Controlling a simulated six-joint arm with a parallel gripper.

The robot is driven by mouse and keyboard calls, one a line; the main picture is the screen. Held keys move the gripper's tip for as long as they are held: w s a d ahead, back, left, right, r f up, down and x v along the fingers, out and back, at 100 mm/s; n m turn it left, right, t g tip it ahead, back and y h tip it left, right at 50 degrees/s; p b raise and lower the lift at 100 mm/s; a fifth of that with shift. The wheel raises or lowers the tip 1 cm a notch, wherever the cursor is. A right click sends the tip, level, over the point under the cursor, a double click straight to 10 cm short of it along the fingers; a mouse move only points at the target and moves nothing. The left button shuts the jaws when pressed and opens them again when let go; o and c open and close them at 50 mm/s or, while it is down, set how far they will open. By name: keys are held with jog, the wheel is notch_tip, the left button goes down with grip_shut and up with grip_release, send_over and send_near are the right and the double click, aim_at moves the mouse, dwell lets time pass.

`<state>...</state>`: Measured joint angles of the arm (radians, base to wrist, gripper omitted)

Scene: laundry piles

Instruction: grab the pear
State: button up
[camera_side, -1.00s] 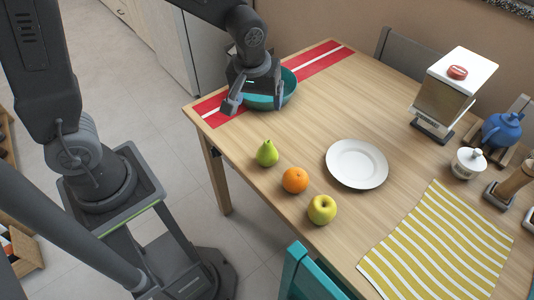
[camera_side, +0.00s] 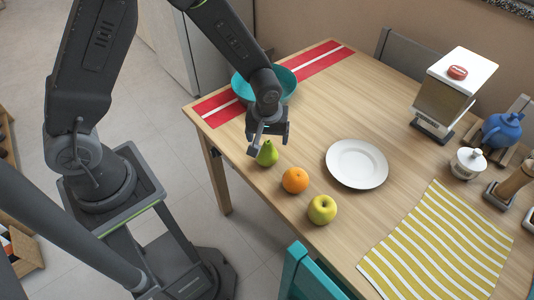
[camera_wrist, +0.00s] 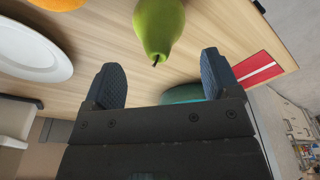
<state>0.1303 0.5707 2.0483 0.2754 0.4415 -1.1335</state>
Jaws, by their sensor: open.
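The green pear (camera_side: 267,155) stands on the wooden table near its left front edge, to the left of the orange. In the side view my gripper (camera_side: 268,147) is just over the pear, and one finger covers part of it. In the wrist view the pear (camera_wrist: 158,28) is at the top, with its stem pointing toward the gap between my gripper's fingers (camera_wrist: 166,75). The fingers are spread apart with nothing between them. I cannot tell whether a finger touches the pear.
A white plate (camera_side: 356,164) lies to the right. A teal bowl (camera_side: 288,84) sits on a red runner (camera_side: 325,61) behind.

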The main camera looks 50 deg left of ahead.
aim_at(267, 142)
notch_tip(267, 142, down, 5)
jog(key=shift+a+r, duration=0.1)
jog(key=shift+r, duration=0.1)
jog(key=c, duration=1)
jog(key=shift+r, duration=0.15)
